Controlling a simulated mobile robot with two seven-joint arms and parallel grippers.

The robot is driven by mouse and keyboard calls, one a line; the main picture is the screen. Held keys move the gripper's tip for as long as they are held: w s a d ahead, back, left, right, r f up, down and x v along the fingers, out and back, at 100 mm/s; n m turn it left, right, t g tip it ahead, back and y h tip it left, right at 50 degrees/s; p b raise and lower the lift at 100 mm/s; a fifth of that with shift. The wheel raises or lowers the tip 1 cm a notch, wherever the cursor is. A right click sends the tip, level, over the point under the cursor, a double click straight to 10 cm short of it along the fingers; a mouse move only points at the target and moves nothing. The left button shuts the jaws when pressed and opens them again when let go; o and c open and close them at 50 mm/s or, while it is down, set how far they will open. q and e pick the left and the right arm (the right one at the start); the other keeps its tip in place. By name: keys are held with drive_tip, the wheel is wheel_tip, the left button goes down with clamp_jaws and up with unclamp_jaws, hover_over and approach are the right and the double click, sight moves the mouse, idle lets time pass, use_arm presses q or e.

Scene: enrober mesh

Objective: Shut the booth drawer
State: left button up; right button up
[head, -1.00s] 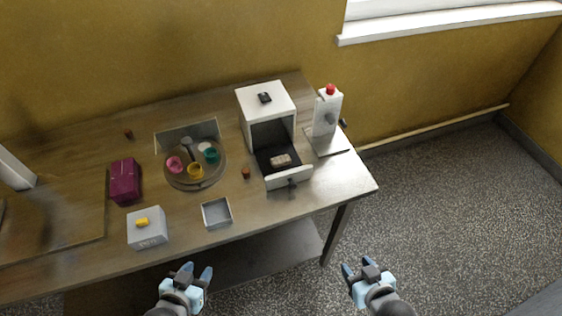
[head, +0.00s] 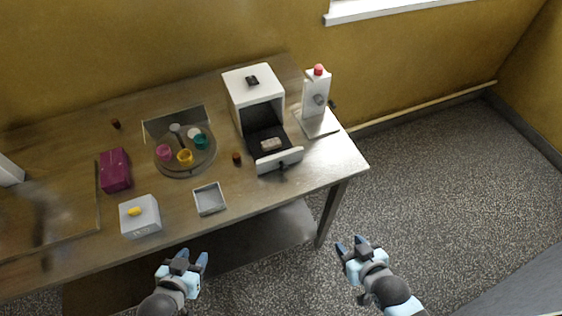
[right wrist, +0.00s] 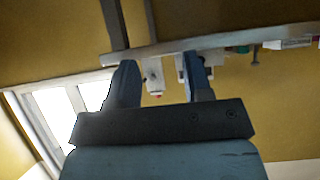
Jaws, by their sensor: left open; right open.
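The white booth (head: 252,90) stands at the right part of the table. Its drawer (head: 279,160) is pulled out at the front, with a dark inside, a white front panel and a dark handle (head: 283,171). A small pale block (head: 271,144) lies in the drawer. My left gripper (head: 188,259) is open and empty in front of the table's front edge. My right gripper (head: 349,245) is open and empty, off the table to the right of and nearer than the drawer. In the right wrist view its two fingers (right wrist: 163,82) are apart with nothing between them.
A white dispenser (head: 316,95) with a red top stands right of the booth. A turntable (head: 190,168) with several coloured cups, a purple box (head: 115,170), a grey box (head: 140,217) with a yellow top and an empty tray (head: 210,199) are on the table (head: 240,195). The floor at right is clear.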

drive_tip(key=shift+w+a+r+n, duration=0.1)
drive_tip(key=shift+w+a+n, duration=0.05)
drive_tip(key=shift+a+n, duration=0.15)
drive_tip(key=c, duration=0.3)
drive_tip(key=w+a+n, duration=0.1)
drive_tip(key=a+n, duration=0.1)
drive_tip(key=n, duration=0.1)
drive_tip(key=w+a+r+n, duration=0.1)
drive_tip(key=a+n, duration=0.1)
drive_tip(key=n, duration=0.1)
drive_tip(key=w+a+r+n+y+b, duration=0.1)
drive_tip(key=w+a+n, duration=0.1)
drive_tip(key=n, duration=0.2)
drive_tip(key=shift+a+r, duration=0.1)
drive_tip(key=shift+r, duration=0.15)
clamp_jaws()
drive_tip(key=w+a+r+n+b, duration=0.1)
drive_tip(key=w+a+r+n, duration=0.2)
drive_tip(key=n, duration=1.2)
drive_tip(key=n+t, duration=0.3)
drive_tip(key=n, duration=0.7)
approach(269, 141)
drive_tip(key=shift+h, duration=0.3)
drive_tip(key=s, duration=0.1)
drive_tip(key=s+d+f, duration=0.1)
drive_tip(key=s, duration=0.2)
drive_tip(key=shift+s+d+f+p, duration=0.15)
drive_tip(key=shift+d+f+p, duration=0.1)
drive_tip(key=shift+f+p, duration=0.1)
